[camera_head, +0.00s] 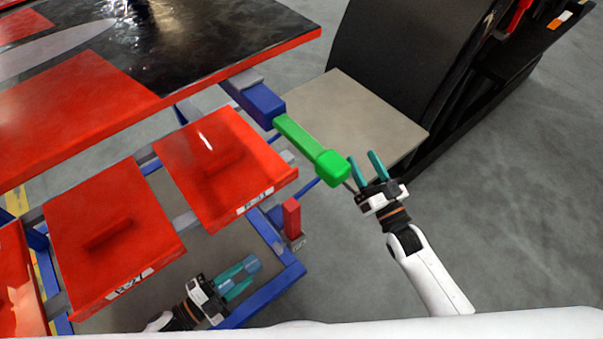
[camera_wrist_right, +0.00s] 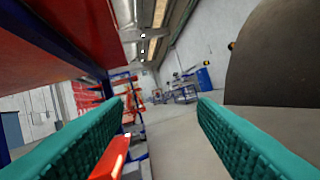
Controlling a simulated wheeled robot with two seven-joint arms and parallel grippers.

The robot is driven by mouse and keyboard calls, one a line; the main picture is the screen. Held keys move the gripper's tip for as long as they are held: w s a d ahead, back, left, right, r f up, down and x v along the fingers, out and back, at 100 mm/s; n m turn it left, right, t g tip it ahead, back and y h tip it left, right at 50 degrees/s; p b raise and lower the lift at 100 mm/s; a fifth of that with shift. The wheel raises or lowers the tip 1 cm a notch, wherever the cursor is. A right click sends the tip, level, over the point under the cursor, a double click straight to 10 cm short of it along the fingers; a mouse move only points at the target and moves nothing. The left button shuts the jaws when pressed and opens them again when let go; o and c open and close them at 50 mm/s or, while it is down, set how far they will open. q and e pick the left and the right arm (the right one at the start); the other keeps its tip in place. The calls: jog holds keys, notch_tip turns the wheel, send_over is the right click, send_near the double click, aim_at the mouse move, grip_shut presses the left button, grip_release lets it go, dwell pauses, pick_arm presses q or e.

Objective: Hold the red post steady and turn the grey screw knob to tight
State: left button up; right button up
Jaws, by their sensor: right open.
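The red post (camera_head: 292,218) stands upright at the right corner of the blue cart frame. A small grey piece (camera_head: 298,243) shows at its foot; I cannot tell whether it is the screw knob. My left gripper (camera_head: 246,277) is low inside the frame, left of the post and apart from it. Its teal fingers look spread, close to a blue-grey cylindrical part (camera_head: 253,264). My right gripper (camera_head: 363,162) is open and empty, up and right of the post, beside the green bar's end. In the right wrist view, a red piece (camera_wrist_right: 112,160) shows near the left finger.
A green bar (camera_head: 312,148) juts from a blue bracket (camera_head: 262,104) towards my right gripper. Red panels (camera_head: 215,158) lie left of the post. A beige board (camera_head: 350,115) and a dark curved body (camera_head: 400,50) stand behind. The floor at right is clear.

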jog(key=s+a+r+n+g+y, duration=0.2)
jog(key=a+r+n+g+y, duration=0.4)
jog(key=a+r+n+y, duration=0.55)
jog(key=s+a+r+n+g+y, duration=0.1)
jog(key=s+a+r+n+g, duration=0.1)
jog(key=s+a+n+g, duration=0.5)
jog(key=a+r+n+g+y, duration=0.15)
jog(key=n+g, duration=0.35)
jog(key=g, duration=0.5)
jog(key=t+h, duration=0.2)
jog(key=h, duration=1.8)
send_near(287, 225)
jog(key=shift+n, duration=0.35)
jog(key=x, duration=0.6)
jog(key=shift+f, duration=0.1)
